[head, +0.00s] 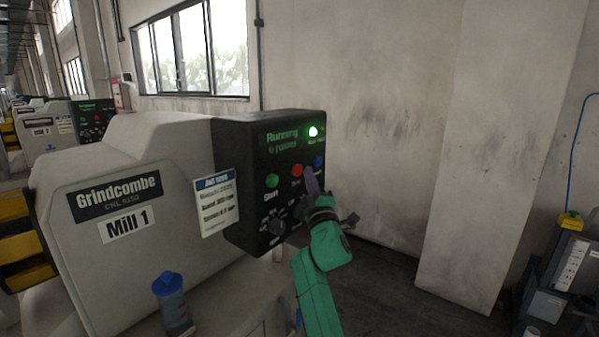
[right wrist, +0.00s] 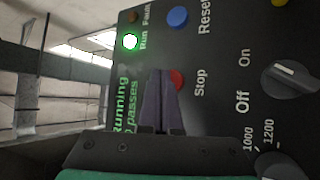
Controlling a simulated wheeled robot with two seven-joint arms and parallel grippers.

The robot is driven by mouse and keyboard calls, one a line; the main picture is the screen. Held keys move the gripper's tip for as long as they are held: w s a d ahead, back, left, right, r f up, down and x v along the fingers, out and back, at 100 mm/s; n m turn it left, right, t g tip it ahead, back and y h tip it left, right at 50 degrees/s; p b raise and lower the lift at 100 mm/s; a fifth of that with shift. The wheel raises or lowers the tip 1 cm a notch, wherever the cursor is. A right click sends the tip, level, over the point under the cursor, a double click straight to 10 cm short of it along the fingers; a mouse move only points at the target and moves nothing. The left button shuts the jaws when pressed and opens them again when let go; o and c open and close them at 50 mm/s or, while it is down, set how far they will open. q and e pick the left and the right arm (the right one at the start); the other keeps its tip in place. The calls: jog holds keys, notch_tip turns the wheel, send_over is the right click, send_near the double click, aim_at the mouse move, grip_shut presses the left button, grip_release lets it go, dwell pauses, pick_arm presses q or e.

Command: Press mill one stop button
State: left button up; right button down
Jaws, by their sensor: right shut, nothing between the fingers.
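The black control panel (head: 240,150) of the machine labelled Mill 1 (head: 126,224) faces me. Its red stop button (head: 296,170) sits between the green start button (head: 272,181) and the blue reset button (head: 319,161). The display reads "Running" and a green run lamp (head: 313,131) is lit. My right gripper (head: 312,182) is shut and empty, just in front of the panel by the stop button. In the right wrist view its fingertips (right wrist: 163,75) partly cover the red stop button (right wrist: 178,80); I cannot tell if they touch it. My left gripper is out of view.
A blue-capped container (head: 171,300) stands at the front of the mill. A paper card (head: 216,202) hangs left of the panel. A knob (head: 277,226) sits below the buttons. Another mill (head: 48,135) stands behind at left.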

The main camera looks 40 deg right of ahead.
dwell(0.6)
jog(key=shift+w+a+b, duration=0.1)
jog(key=shift+w+b, duration=0.35)
jog(key=shift+w+a+b, duration=0.15)
jog(key=shift+w+b, duration=0.25)
jog(key=shift+b, duration=0.1)
dwell(0.5)
jog(key=shift+s, duration=0.1)
jog(key=shift+s+d+p, duration=0.2)
jog(key=shift+s+p, duration=0.4)
jog(key=shift+s, duration=0.15)
